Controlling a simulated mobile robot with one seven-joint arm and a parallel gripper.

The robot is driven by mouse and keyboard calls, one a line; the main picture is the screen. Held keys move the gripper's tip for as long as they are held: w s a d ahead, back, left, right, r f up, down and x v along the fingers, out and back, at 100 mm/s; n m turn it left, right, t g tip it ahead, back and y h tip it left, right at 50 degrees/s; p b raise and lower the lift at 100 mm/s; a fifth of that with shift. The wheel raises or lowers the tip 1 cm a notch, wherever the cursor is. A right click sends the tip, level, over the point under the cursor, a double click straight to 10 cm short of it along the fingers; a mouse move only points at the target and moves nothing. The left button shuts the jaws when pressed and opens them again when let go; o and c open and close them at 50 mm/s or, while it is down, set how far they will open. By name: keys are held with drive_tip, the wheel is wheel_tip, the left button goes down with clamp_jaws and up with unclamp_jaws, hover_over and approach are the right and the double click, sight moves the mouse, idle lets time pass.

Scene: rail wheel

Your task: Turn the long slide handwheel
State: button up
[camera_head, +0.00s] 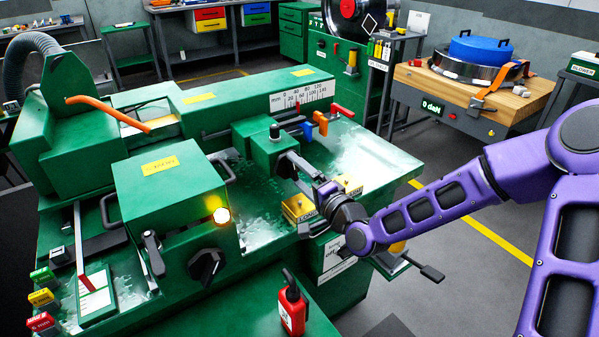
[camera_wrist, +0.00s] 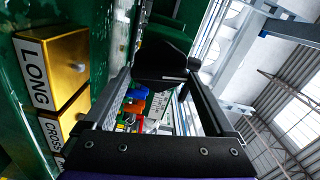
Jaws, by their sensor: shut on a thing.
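My gripper (camera_head: 318,187) is at the front of the green machine's slide carriage (camera_head: 258,150), reaching in from the right. In the wrist view my two black fingers close around a dark part (camera_wrist: 163,62), which appears to be the long slide handwheel's grip; most of the wheel is hidden. A yellow block marked LONG (camera_wrist: 58,62) is beside the fingers, with a block marked CROSS (camera_wrist: 68,118) below it. In the head view a yellow block (camera_head: 296,208) sits just left of my gripper.
A black crank handle (camera_head: 431,272) sticks out below my forearm. Red, orange and blue levers (camera_head: 320,123) stand behind the gripper. A red extinguisher-like object (camera_head: 292,305) is in front. A wooden-topped bench (camera_head: 480,90) stands at the back right, with open floor before it.

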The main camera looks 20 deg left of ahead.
drive_tip(key=shift+r, duration=0.1)
idle(0.3)
drive_tip(key=o, duration=1.1)
drive_tip(key=shift+c, duration=0.2)
drive_tip(key=shift+s+d, duration=0.1)
